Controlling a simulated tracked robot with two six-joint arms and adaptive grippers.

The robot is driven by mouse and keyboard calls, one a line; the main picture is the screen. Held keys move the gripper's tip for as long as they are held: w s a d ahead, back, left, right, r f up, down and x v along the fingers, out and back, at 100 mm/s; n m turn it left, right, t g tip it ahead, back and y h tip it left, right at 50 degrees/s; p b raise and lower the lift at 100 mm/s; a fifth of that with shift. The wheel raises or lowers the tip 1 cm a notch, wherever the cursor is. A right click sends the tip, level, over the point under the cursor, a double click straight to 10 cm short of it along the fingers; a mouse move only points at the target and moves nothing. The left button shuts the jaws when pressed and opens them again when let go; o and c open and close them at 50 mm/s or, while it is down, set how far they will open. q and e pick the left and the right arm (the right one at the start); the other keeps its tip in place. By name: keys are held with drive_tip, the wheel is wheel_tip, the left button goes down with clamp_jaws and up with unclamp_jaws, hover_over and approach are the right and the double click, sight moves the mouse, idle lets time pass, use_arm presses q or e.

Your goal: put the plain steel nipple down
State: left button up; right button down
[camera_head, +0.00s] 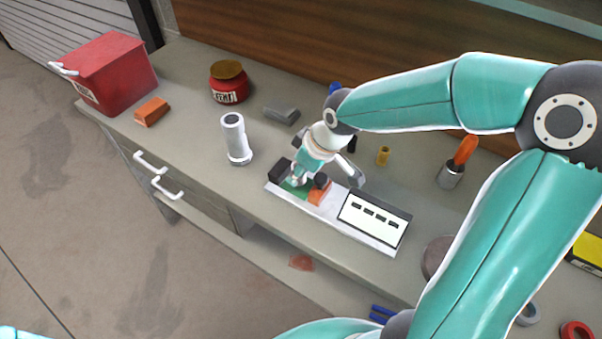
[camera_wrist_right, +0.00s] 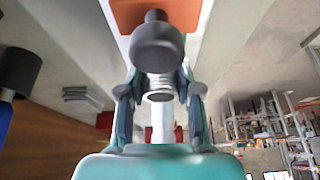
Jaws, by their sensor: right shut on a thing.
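My right gripper (camera_head: 297,179) reaches down over the left part of a long pale tray (camera_head: 318,211) on the bench. In the right wrist view its two fingers (camera_wrist_right: 160,100) are closed on a short grey threaded piece, the plain steel nipple (camera_wrist_right: 161,88). In the head view the nipple is mostly hidden by the gripper. The tray has a green patch (camera_head: 291,188) under the gripper and an orange patch (camera_head: 318,195) beside it. A dark round piece (camera_head: 321,181) stands on the orange patch; it also shows in the wrist view (camera_wrist_right: 157,44). My left gripper is out of view.
A white pipe fitting (camera_head: 236,140) stands left of the tray. Behind are a grey block (camera_head: 281,114) and a red jar (camera_head: 229,84). A red box (camera_head: 111,75) and orange block (camera_head: 151,111) sit farther left. A white slotted panel (camera_head: 371,219) fills the tray's right end.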

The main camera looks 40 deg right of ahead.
sight(319, 175)
drive_tip(key=shift+f, duration=0.9)
drive_tip(key=c, duration=0.8)
unclamp_jaws()
drive_tip(key=shift+w, duration=0.1)
drive_tip(key=shift+r, duration=0.1)
drive_tip(key=v, duration=1.2)
